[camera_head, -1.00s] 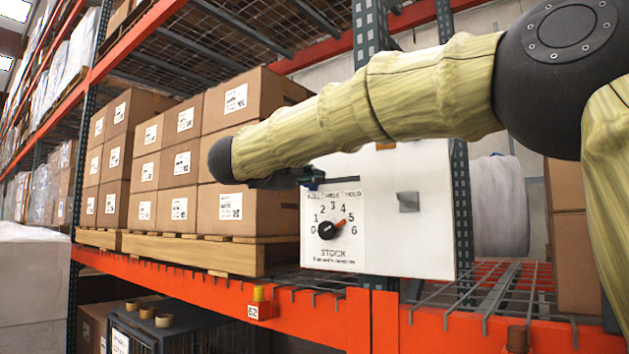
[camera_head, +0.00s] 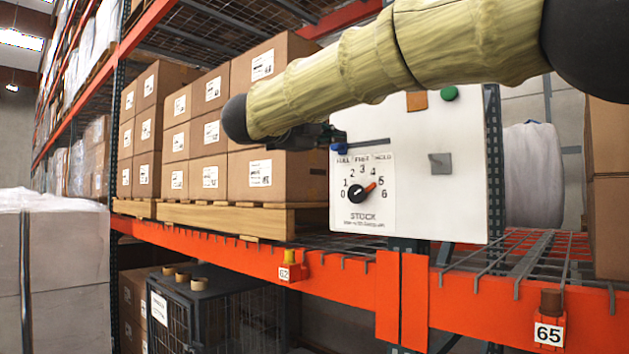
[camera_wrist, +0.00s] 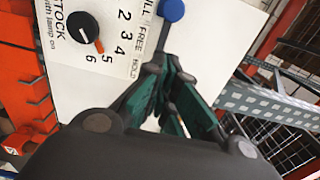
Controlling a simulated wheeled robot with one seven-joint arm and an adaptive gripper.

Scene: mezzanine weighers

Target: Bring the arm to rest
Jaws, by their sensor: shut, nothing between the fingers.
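My gripper (camera_head: 326,134) is at the end of my arm, beside the upper left part of a white panel box. In the wrist view my gripper (camera_wrist: 166,76) shows dark green fingers, shut and empty, close to the panel's blue knob (camera_wrist: 171,10). I cannot tell whether they touch. The blue knob (camera_head: 336,148) sits at the left end of a dark bar above the dial. The black dial (camera_head: 362,191) has a red pointer near 5, above the word STOCK; the dial (camera_wrist: 82,27) also shows in the wrist view. My arm crosses the top of the head view.
The white panel box (camera_head: 440,210) carries an orange square (camera_head: 416,101), a green button (camera_head: 449,93) and a grey block (camera_head: 440,163). Boxes (camera_head: 205,135) stand on a pallet to its left. An orange rack beam (camera_head: 350,270) runs below. A wrapped stack (camera_head: 65,270) stands left.

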